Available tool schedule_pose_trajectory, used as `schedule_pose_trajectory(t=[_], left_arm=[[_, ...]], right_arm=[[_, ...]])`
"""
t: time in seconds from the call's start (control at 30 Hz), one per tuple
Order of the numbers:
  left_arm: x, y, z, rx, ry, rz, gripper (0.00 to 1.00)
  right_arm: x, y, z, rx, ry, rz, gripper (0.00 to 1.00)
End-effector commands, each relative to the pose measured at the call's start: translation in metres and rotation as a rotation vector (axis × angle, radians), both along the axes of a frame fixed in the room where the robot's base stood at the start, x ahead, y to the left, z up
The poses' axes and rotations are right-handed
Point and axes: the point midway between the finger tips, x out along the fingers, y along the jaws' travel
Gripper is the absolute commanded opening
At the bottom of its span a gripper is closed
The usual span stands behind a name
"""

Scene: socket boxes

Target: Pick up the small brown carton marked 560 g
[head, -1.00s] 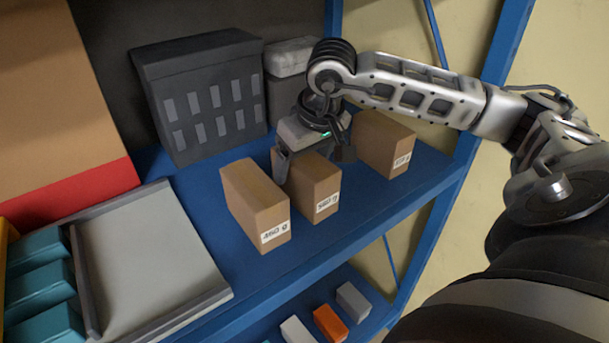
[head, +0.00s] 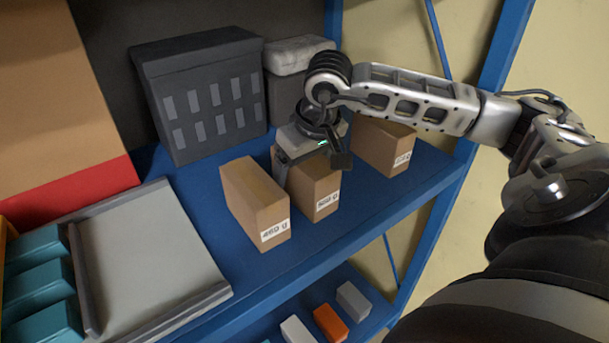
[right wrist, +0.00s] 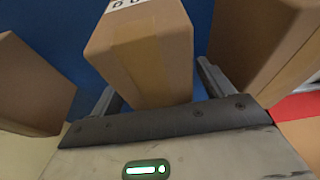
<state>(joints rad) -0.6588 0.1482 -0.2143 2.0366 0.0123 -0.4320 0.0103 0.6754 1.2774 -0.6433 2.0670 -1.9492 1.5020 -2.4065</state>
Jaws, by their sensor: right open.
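Three brown cartons stand in a row on the blue shelf. The middle carton (head: 318,192) has a white label that seems to read 560 g. My right gripper (head: 312,166) is open over its top, with one finger on each side. In the right wrist view the carton (right wrist: 145,50) rises between the two open fingers (right wrist: 158,88), with a gap visible beside the right finger. Whether either finger touches it, I cannot tell. The left carton (head: 255,200) has a label that looks like 460 g. The right carton's (head: 384,146) label is too small to read. My left gripper is not in view.
The neighbouring cartons stand close on both sides. A dark grey crate (head: 200,95) and a grey box (head: 300,57) are behind. A grey tray (head: 150,255) and teal bins (head: 38,285) lie left. A blue post (head: 490,85) rises at right. Small boxes (head: 330,322) sit on a lower shelf.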

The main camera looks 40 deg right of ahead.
Motion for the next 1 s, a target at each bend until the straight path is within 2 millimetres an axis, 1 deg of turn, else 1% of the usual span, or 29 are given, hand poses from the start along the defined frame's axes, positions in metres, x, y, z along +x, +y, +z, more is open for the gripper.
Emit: schedule_pose_trajectory(t=[0.1, 0.37, 0.4, 0.47, 0.5, 0.57, 0.6, 0.87, 0.97, 1.0], left_arm=[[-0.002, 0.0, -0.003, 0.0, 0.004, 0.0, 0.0], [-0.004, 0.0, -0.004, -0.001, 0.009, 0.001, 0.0], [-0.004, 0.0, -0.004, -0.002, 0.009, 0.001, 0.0], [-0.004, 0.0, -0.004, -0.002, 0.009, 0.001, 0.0], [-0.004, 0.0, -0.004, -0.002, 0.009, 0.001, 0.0], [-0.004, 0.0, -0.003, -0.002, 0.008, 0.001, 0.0], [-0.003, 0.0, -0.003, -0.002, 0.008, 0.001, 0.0], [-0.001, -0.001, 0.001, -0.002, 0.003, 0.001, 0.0], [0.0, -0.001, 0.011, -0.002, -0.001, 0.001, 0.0], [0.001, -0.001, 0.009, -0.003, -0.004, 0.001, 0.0]], right_arm=[[0.0, 0.0, -0.001, 0.0, 0.0, 0.0, 0.8], [0.0, 0.0, -0.001, 0.0, 0.0, 0.0, 0.8], [0.0, 0.0, -0.001, 0.0, 0.0, 0.0, 0.69], [0.0, 0.0, -0.001, 0.0, 0.0, 0.0, 0.52], [0.0, 0.0, -0.001, 0.0, 0.0, 0.0, 0.41], [0.0, 0.0, -0.001, 0.0, 0.0, 0.0, 0.24], [0.0, 0.0, -0.001, 0.0, 0.0, 0.0, 0.13], [0.001, 0.0, 0.003, 0.0, -0.004, 0.0, 0.13], [0.001, 0.0, 0.01, 0.0, -0.003, 0.0, 0.13], [0.002, 0.0, 0.013, 0.001, -0.008, -0.001, 0.13]])
